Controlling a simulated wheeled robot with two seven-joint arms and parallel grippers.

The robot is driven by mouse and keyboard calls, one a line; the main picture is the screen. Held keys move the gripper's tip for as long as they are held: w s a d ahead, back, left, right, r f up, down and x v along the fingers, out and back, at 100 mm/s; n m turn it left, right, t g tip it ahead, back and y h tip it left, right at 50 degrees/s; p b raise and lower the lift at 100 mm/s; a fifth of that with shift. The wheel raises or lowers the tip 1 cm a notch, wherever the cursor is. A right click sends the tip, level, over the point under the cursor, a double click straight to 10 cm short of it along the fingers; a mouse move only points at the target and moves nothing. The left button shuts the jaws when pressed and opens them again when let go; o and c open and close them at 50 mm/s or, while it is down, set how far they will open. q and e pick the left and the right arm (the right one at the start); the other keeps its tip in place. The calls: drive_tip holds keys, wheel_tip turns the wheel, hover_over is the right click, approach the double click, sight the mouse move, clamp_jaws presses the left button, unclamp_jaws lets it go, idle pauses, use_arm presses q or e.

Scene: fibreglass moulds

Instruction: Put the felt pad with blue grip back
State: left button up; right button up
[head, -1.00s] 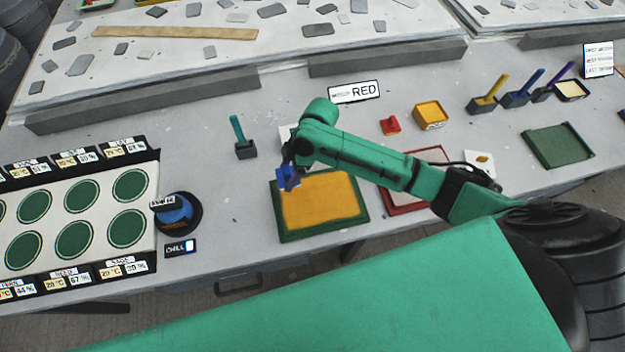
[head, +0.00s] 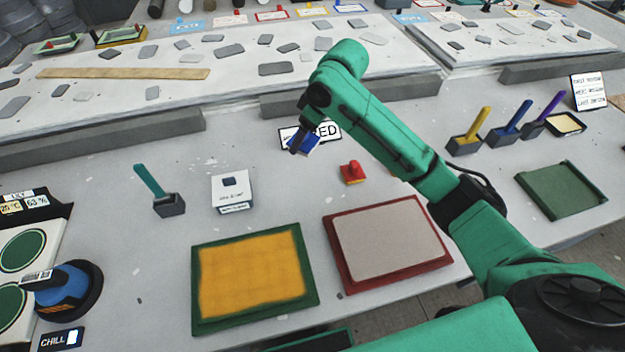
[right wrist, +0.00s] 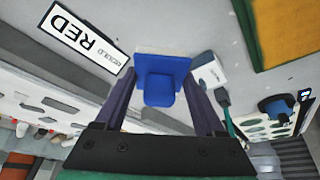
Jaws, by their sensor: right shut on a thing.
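The felt pad with blue grip (head: 307,144) is held in my right gripper (head: 300,145), in front of the RED sign (head: 328,131). In the right wrist view the blue pad (right wrist: 163,80) sits between the two fingers, its pale felt edge facing away. It appears to be above the table; its exact height is unclear. A white square stand (head: 232,194) with a small dark mark on top and a label at its front lies left of the gripper. A red-grip pad (head: 352,173) lies to the right. My left gripper is not in view.
A green-framed tray with orange fill (head: 252,280) and a red-framed tray with grey fill (head: 390,245) lie nearer. A teal-handled tool (head: 152,182) stands upright at left. A grey ledge (head: 330,95) runs behind the RED sign. Handled tools stand at right.

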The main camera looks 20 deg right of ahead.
hover_over(302, 184)
drive_tip(key=s, duration=0.1)
wheel_tip(302, 184, down, 6)
drive_tip(key=f, duration=0.3)
drive_tip(key=f+p, duration=0.1)
drive_tip(key=f, duration=0.2)
drive_tip(key=d+f, duration=0.1)
drive_tip(key=f, duration=0.2)
drive_tip(key=shift+f, duration=0.4)
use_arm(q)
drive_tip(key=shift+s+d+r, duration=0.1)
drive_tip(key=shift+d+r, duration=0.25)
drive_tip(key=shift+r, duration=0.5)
use_arm(e)
drive_tip(key=shift+f, duration=0.1)
drive_tip(key=o, duration=1)
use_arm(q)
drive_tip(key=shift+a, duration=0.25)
use_arm(e)
drive_tip(key=o, duration=0.3)
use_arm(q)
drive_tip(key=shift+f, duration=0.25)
use_arm(e)
drive_tip(key=v, duration=1.2)
